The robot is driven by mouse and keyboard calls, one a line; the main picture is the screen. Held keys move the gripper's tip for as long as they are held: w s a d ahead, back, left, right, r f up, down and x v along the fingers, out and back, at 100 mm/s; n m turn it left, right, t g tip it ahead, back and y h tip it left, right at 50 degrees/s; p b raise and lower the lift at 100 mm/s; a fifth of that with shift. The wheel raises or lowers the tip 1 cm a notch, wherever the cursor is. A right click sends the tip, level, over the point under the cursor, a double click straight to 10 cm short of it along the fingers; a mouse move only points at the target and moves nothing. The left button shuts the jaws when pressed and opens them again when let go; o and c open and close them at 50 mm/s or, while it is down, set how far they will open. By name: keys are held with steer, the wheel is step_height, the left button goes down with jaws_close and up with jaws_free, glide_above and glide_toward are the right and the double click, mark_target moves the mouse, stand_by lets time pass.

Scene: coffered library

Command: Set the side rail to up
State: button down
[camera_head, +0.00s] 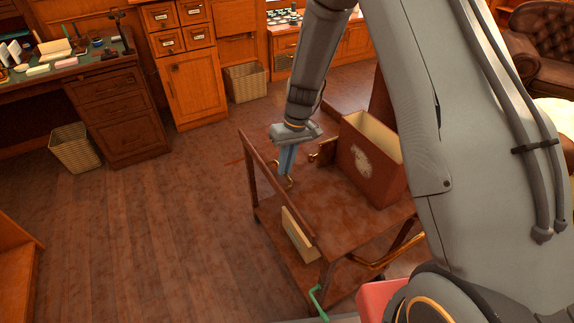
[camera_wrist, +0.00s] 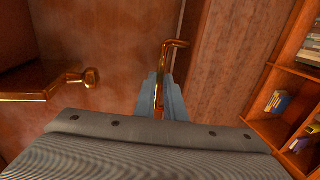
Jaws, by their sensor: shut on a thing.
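A wooden cart (camera_head: 345,232) stands in the middle of the head view. Its side rail (camera_head: 277,187), a dark wooden bar, runs along the left side of the cart top. My gripper (camera_head: 287,165) points down just inside this rail, above the cart top. It is shut on a thin brass handle (camera_head: 290,182). In the wrist view, the bent brass handle (camera_wrist: 167,62) rises between my blue-grey fingers (camera_wrist: 161,95). The handle's lower part is hidden by my gripper, and I cannot tell how it joins the rail.
A dark red open box (camera_head: 366,165) stands on the cart's far right. A desk (camera_head: 110,105), a wicker basket (camera_head: 75,148) and cabinets (camera_head: 195,85) line the back. Floor left of the cart is clear.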

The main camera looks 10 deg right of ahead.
steer(key=c, duration=1.8)
jaws_free()
steer(key=v, duration=0.7)
steer(key=shift+r+b, duration=0.3)
steer(key=shift+b, duration=0.1)
steer(key=shift+d, duration=0.1)
steer(key=s+d+r+m, duration=0.1)
steer(key=s+d+r, duration=0.2)
steer(key=s, duration=0.5)
steer(key=s+d+r+m+h, duration=0.1)
steer(key=s+d+r, duration=0.3)
steer(key=s, duration=0.4)
steer(key=s+d+r+m+h+p, duration=0.1)
steer(key=s+d+r, duration=0.3)
steer(key=s, duration=0.5)
steer(key=shift+s+d+r+m+t, duration=0.1)
steer(key=shift+m+t, duration=0.3)
steer(key=shift+m, duration=0.4)
